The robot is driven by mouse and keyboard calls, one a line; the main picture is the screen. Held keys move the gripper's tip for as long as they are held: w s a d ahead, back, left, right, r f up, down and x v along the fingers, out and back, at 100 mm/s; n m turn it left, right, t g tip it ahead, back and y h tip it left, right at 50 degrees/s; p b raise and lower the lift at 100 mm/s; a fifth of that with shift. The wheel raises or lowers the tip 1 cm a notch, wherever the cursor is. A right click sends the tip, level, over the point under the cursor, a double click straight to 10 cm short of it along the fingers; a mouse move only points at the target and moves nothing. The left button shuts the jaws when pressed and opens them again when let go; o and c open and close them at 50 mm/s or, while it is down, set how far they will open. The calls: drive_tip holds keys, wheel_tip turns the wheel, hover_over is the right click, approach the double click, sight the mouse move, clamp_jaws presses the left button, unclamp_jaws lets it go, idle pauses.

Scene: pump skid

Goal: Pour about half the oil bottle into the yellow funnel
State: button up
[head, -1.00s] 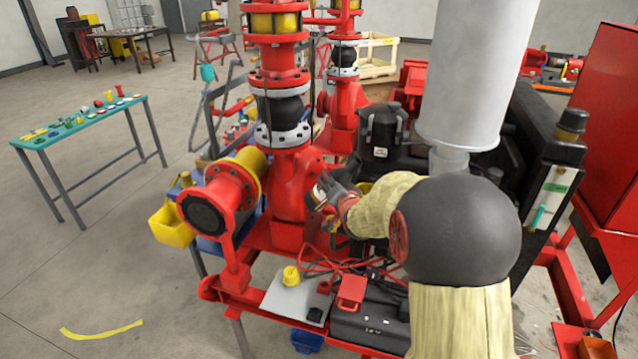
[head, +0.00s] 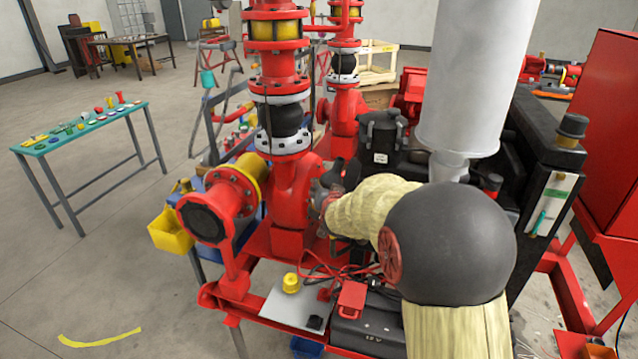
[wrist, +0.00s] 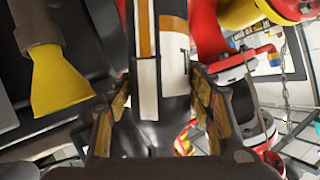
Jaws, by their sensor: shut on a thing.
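The yellow funnel (wrist: 60,85) shows at the left of the wrist view, its narrow end set in a dark round neck and its wide end towards my gripper. My gripper (wrist: 158,115) is shut on the oil bottle (wrist: 148,65), a dark bottle with a white and orange label, between the two fingers. The bottle is to the right of the funnel in that view, with a gap between them. In the head view my gripper (head: 328,198) is beside the red pump pipework, partly hidden by my arm. The funnel is hidden there. No oil stream is visible.
Red flanged pipework (head: 290,185) stands close left of my gripper. A black engine part (head: 380,138) and a grey cylinder (head: 470,80) stand behind and right. A black battery (head: 368,325) lies below. Open floor is at the left, before a green table (head: 80,128).

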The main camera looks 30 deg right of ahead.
drive_tip(key=shift+w+a+r+n+p, duration=0.15)
drive_tip(key=shift+a+r+n+p, duration=0.2)
drive_tip(key=shift+p, duration=1.3)
drive_tip(key=shift+d+f, duration=0.15)
drive_tip(key=shift+f, duration=0.1)
drive_tip(key=shift+r+n+g+h+p, duration=0.15)
drive_tip(key=shift+n+g+h+p, duration=0.15)
drive_tip(key=shift+p, duration=0.8)
drive_tip(key=n+p, duration=0.1)
drive_tip(key=p, duration=0.2)
drive_tip(key=shift+d+h, duration=0.1)
drive_tip(key=shift+h, duration=0.2)
drive_tip(key=shift+f+p, duration=0.25)
drive_tip(key=shift+p, duration=0.1)
drive_tip(key=shift+d+r, duration=0.1)
